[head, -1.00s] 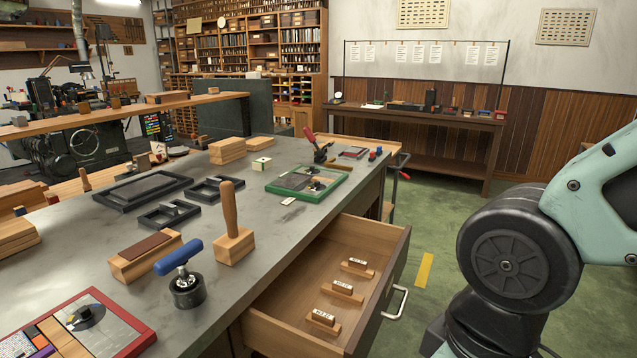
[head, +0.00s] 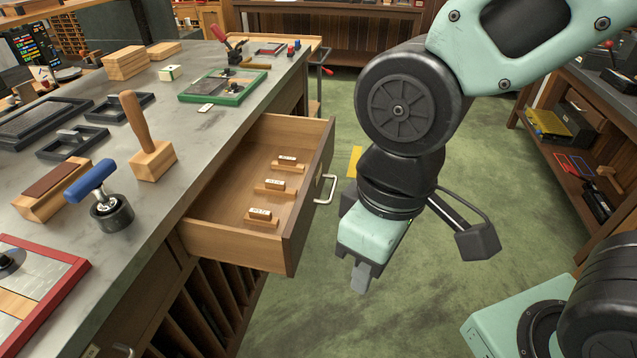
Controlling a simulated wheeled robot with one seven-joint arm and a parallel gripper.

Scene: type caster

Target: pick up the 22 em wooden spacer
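Three small wooden spacers lie in a row in the open drawer (head: 215,222): a far one (head: 292,167), a middle one (head: 282,191) and a near one (head: 268,221). Each carries a white label on top. The print is too small to tell surely which is the 22 em one. My gripper (head: 360,280) points down outside the drawer, to the right of its front panel and apart from it. Only a grey finger part shows below its pale green body. Whether the fingers are open or shut does not show.
The drawer handle (head: 326,188) sticks out towards my arm. The grey worktop (head: 190,130) at left holds a wooden-handled block (head: 150,160), a blue-handled roller (head: 108,207) and trays. A shelf bench (head: 600,130) stands at right.

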